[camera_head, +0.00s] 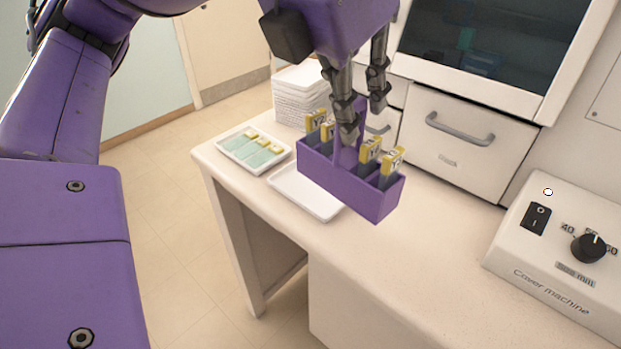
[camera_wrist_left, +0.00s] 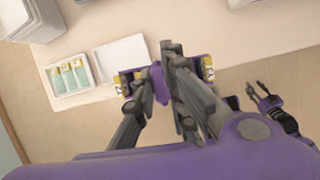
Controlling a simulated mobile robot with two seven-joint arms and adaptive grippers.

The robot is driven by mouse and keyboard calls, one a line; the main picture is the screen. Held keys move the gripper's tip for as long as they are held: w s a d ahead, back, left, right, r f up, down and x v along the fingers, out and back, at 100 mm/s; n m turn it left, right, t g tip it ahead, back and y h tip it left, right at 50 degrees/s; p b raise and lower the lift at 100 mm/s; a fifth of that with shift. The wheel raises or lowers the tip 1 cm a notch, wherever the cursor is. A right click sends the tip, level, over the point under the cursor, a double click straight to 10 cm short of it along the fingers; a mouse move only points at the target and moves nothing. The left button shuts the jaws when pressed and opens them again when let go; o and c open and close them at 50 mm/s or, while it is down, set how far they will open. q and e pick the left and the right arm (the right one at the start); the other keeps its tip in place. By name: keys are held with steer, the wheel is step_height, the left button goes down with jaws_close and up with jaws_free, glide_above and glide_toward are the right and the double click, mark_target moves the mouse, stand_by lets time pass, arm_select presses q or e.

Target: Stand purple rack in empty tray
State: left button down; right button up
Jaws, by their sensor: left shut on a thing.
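The purple rack (camera_head: 345,187) holds several yellow-topped slides and has a tall middle handle. My left gripper (camera_head: 358,120) is shut on that handle and holds the rack upright above the counter. The empty white tray (camera_head: 290,192) lies on the counter, below and left of the rack, which hides part of it. In the left wrist view, the left gripper (camera_wrist_left: 160,85) straddles the purple handle, and the empty tray (camera_wrist_left: 122,58) shows beyond the rack (camera_wrist_left: 127,78). My right gripper (camera_wrist_left: 256,88) shows small at the right there, fingers apart and empty.
A second white tray (camera_head: 236,158) with several slides lies left of the empty tray. A stack of white trays (camera_head: 298,105) stands behind. The cover machine (camera_head: 560,245) is at the right. The counter (camera_head: 400,270) in front is clear.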

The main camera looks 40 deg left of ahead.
arm_select(q)
steer(key=shift+w+r+n, duration=0.1)
steer(key=shift+r+n, duration=0.05)
steer(key=shift+n, duration=0.15)
steer(key=shift+w+a, duration=0.1)
steer(key=shift+a, duration=0.2)
steer(key=w+a+f, duration=0.7)
steer(key=a+f, duration=0.4)
steer(key=f, duration=0.2)
steer(key=shift+w+b, duration=0.3)
